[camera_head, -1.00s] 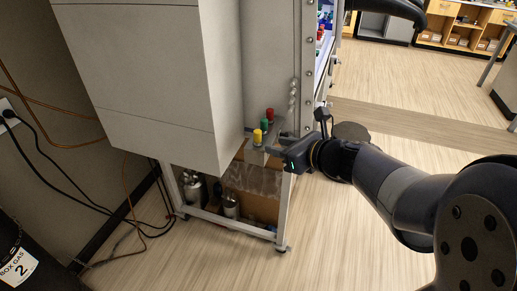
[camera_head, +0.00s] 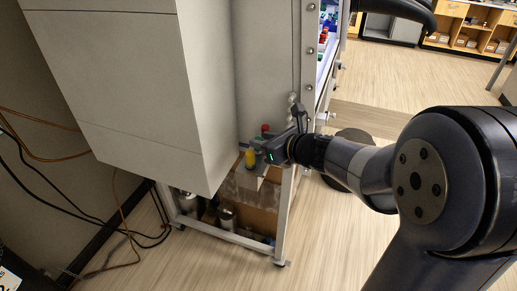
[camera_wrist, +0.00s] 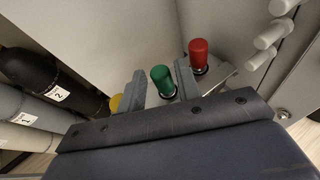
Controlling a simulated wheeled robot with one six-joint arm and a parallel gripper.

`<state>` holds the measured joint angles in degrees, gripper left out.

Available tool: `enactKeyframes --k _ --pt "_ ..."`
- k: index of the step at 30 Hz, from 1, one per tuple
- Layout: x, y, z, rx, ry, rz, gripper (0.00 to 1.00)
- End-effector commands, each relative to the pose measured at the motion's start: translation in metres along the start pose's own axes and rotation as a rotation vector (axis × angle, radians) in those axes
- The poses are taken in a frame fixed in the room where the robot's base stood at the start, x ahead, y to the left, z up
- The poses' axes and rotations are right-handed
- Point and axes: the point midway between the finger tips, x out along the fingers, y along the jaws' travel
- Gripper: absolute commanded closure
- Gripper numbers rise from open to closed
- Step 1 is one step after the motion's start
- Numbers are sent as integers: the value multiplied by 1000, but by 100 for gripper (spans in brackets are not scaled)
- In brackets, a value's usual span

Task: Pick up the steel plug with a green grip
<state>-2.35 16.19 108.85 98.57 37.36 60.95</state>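The steel plug with a green grip (camera_wrist: 162,78) stands upright in the wrist view, on a light shelf at the side of the cabinet. My gripper (camera_wrist: 161,84) is open, with one finger on each side of the green grip. A narrow gap shows at the left finger; at the right finger I cannot tell whether it touches. The plug's lower steel part is mostly hidden. In the head view my gripper (camera_head: 258,150) is at the shelf and hides the green plug.
A red-grip plug (camera_wrist: 199,55) stands to the right and a yellow-grip plug (camera_wrist: 115,103) to the left, close to the fingers. Pale pegs (camera_wrist: 268,35) project from the wall. The large cabinet box (camera_head: 110,80) is left of the shelf. Numbered gas cylinders (camera_wrist: 45,80) stand below.

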Motion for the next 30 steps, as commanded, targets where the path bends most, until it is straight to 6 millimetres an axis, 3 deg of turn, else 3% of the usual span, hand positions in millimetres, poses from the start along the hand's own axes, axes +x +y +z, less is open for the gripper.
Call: enactKeyframes --k 9,18,30 --pt "39 1 -4 0 1 2 68" --pt "41 1 -4 -1 -1 0 69" --pt "41 1 -4 -1 0 0 100"
